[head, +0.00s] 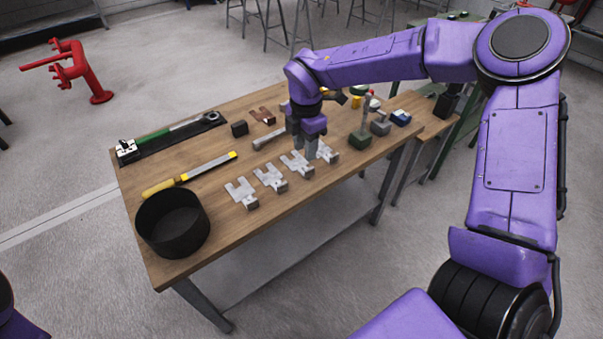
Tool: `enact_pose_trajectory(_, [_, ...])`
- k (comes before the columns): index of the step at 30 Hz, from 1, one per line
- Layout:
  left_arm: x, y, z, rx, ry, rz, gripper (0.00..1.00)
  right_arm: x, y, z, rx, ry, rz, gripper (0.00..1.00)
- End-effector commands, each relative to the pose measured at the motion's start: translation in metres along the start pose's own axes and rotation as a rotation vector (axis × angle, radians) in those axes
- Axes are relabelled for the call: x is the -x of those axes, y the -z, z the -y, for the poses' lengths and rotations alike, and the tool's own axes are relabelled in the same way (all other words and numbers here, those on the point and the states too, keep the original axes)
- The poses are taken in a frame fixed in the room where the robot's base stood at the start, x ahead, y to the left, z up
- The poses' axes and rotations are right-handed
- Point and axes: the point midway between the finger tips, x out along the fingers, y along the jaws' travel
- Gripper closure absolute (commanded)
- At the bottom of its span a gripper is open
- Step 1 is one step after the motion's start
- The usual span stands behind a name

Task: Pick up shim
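Several silver slotted shims lie in a row along the front part of the wooden table: a left one (241,193), a second (270,179), a third (297,165) and a right one (327,153). My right gripper (304,147) points down over the table, just behind the third and right shims, and partly covers the area there. Its fingertips look very near these two shims. I cannot tell whether they touch a shim or how far the fingers are apart. My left gripper is out of view.
A black round bin (172,222) stands at the table's left front. Behind the shims lie a yellow-handled file (190,174), a torque wrench (175,132) and a dark block (239,128). Small parts, including a green-based stand (360,140), crowd the right end.

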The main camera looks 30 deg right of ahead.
Motion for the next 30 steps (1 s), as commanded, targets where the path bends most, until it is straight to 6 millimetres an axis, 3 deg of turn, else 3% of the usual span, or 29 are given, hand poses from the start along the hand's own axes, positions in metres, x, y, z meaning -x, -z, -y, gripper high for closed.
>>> enact_pose_trajectory(3, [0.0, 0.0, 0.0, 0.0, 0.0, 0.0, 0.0, -0.024, 0.0, 0.002, 0.005, 0.007, 0.003, 0.62])
enact_pose_trajectory(15, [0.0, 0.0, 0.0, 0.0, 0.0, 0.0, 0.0, -0.083, -0.006, 0.002, 0.009, 0.007, 0.006, 0.62])
enact_pose_trajectory(23, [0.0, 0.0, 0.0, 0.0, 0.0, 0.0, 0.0, -0.087, -0.006, 0.002, 0.009, 0.005, 0.005, 0.62])
enact_pose_trajectory(27, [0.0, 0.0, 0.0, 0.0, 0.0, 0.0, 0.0, -0.087, -0.006, 0.002, 0.009, 0.005, 0.005, 1.0])
enact_pose_trajectory(30, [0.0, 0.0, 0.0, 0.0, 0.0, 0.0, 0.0, -0.087, -0.006, 0.002, 0.009, 0.005, 0.005, 1.0])
